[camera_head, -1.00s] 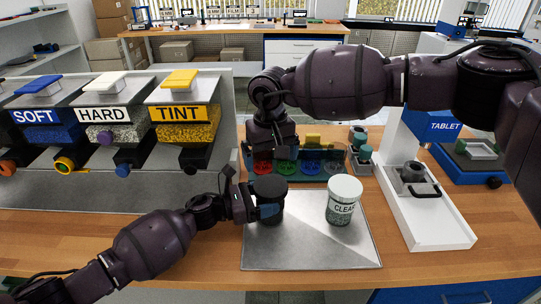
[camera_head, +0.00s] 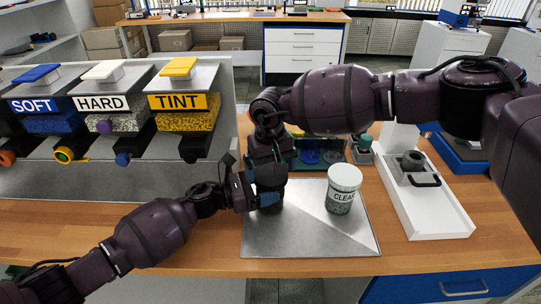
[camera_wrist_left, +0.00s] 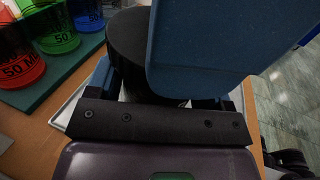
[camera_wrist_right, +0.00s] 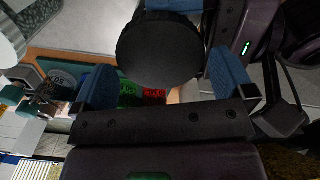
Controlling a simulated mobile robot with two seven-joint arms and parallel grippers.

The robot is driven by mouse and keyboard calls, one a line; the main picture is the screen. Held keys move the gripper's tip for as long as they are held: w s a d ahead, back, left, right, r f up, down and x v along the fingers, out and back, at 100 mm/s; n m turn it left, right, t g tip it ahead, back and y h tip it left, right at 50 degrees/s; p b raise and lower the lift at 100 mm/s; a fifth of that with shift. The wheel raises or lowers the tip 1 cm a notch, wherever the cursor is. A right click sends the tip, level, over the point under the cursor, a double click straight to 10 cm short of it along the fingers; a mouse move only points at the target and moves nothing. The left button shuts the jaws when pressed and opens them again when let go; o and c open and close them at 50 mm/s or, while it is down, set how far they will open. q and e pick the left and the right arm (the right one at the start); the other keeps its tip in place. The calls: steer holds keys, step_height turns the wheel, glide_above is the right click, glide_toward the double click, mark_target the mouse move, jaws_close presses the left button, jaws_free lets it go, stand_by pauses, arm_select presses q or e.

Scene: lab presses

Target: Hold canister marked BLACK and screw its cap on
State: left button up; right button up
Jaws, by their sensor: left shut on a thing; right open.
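The black-capped canister (camera_head: 268,190) stands on the grey metal mat (camera_head: 300,250), mostly hidden by my grippers. No BLACK label can be read on it. Its round black cap shows in the right wrist view (camera_wrist_right: 160,48) and the left wrist view (camera_wrist_left: 128,40); I cannot tell how firmly the cap sits. My left gripper (camera_head: 258,198) is shut on the canister's side from the left. My right gripper (camera_head: 270,170) is above it, pointing down and open. In the right wrist view its blue fingers lie on either side of the cap, without clear contact.
A canister marked CLEAR (camera_head: 342,192) with a pale lid stands on the mat to the right. A rack of coloured cups (camera_head: 320,155) is behind. A white press (camera_head: 440,215) stands at right, and the SOFT, HARD and TINT dispensers (camera_head: 180,105) at left.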

steer(key=shift+f, duration=0.55)
steer(key=shift+c, duration=0.3)
steer(key=c, duration=0.7)
steer(key=shift+o, duration=0.2)
steer(key=m, duration=2.7)
